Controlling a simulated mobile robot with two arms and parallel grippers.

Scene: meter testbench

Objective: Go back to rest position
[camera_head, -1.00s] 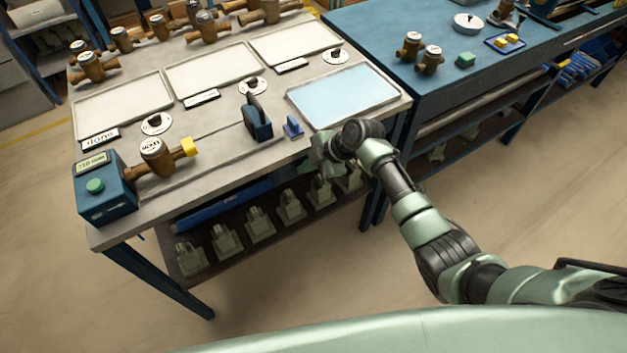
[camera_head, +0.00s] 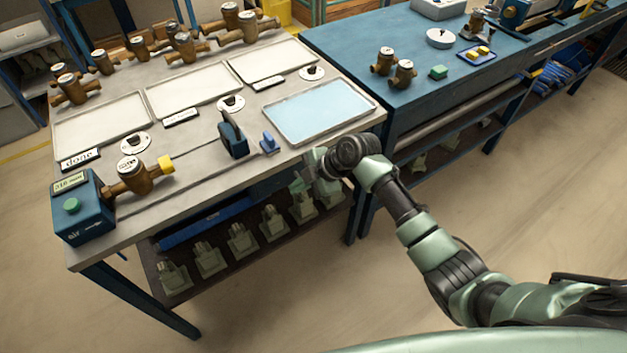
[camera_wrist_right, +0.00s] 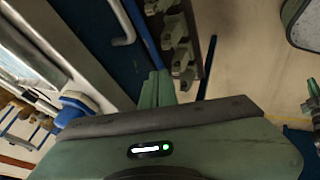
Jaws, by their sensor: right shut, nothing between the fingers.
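My right gripper (camera_head: 309,172) is at the front edge of the grey testbench (camera_head: 190,215), below and in front of the blue-surfaced tray (camera_head: 318,108). It is empty. In the right wrist view its green fingers (camera_wrist_right: 157,88) are together, with nothing between them. My right arm reaches in from the lower right. My left gripper is not in view.
A brass meter (camera_head: 132,178) sits at the blue box with a green button (camera_head: 78,208) on the bench's left. A blue clamp (camera_head: 233,138) and small blue piece (camera_head: 269,144) stand near the front edge. A blue table (camera_head: 440,50) adjoins on the right. Open floor lies in front.

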